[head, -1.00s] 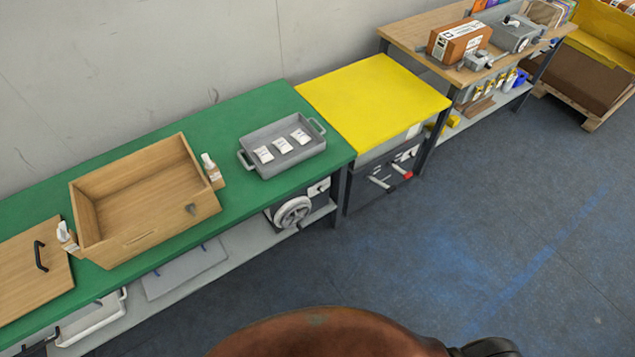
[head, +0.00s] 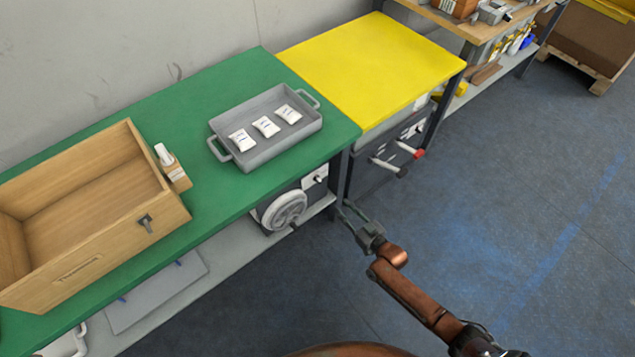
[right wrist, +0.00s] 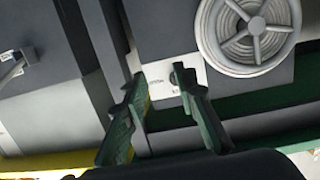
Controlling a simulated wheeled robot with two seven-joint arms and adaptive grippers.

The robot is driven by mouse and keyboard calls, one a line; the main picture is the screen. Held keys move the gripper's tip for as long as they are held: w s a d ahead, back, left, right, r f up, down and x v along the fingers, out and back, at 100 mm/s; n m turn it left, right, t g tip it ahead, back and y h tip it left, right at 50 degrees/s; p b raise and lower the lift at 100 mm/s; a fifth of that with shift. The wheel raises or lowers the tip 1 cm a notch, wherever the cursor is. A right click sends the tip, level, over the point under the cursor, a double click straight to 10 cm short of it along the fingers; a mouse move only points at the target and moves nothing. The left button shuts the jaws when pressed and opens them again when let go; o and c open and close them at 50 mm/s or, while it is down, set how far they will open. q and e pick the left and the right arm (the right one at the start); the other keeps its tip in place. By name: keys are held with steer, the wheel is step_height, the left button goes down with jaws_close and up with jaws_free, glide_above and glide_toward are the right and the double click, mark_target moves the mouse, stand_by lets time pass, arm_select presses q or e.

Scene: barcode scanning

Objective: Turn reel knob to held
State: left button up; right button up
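A grey reel unit (head: 285,210) with a spoked wheel sits on the shelf under the green table. Its small dark knob (head: 319,179) is on a white plate at the unit's right end. My right gripper (head: 354,214) is open and empty, to the right of and below the knob, near the table leg. In the right wrist view the open fingers (right wrist: 160,85) appear on either side of the white plate (right wrist: 160,82). The knob (right wrist: 178,73) shows by the right-hand fingertip; contact cannot be told. The wheel (right wrist: 248,30) is at upper right. My left gripper is out of view.
The green table (head: 225,85) carries a wooden box (head: 90,215) and a grey tray (head: 265,150) with white packets. A yellow-topped bench (head: 375,65) adjoins it, with handles (head: 410,150) on the unit below. The dark table leg (head: 338,175) stands close to my gripper. The blue floor is open.

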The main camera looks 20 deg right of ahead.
steer(key=t+y+b, duration=0.1)
steer(key=b, duration=0.1)
glide_toward(321, 182)
steer(key=w, duration=0.2)
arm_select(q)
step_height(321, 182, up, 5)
arm_select(e)
steer(key=x, duration=0.2)
steer(key=b+x, duration=0.1)
steer(key=x, duration=0.3)
steer(key=shift+a+f+b, duration=0.3)
steer(key=shift+a+b, duration=0.1)
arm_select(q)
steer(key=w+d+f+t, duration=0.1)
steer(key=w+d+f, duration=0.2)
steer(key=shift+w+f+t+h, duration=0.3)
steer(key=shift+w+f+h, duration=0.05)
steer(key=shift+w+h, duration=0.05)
arm_select(e)
steer(key=shift+w+a+r, duration=0.15)
steer(key=shift+w+a, duration=0.05)
steer(key=shift+w, duration=0.4)
steer(key=shift+c, duration=0.4)
jaws_close()
